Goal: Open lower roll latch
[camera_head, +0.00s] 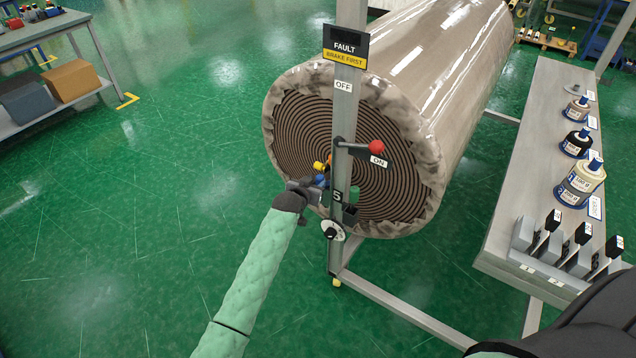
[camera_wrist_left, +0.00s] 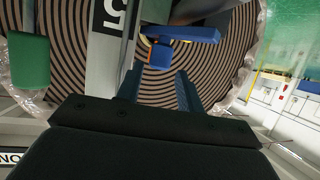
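The wrapped roll (camera_head: 300,130) lies behind a grey upright post (camera_head: 341,110). On the post, small latch parts sit near the "5" label: a blue handle (camera_head: 321,180), a yellow piece (camera_head: 318,166) and a green block (camera_head: 354,194). Which one is the lower roll latch is not labelled. My left gripper (camera_head: 304,187) is beside the post, close to the blue handle. In the left wrist view its fingers (camera_wrist_left: 159,78) are apart with nothing seen between them; the blue handle (camera_wrist_left: 185,33) lies just beyond the tips. The green block (camera_wrist_left: 28,60) is at left. My right gripper is not visible.
A red-knobbed lever (camera_head: 376,146) sticks out above, by the ON label. A round dial (camera_head: 332,230) sits below on the post. A bench (camera_head: 510,205) with bottles and several black-topped switches stands at right. Open green floor lies at left.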

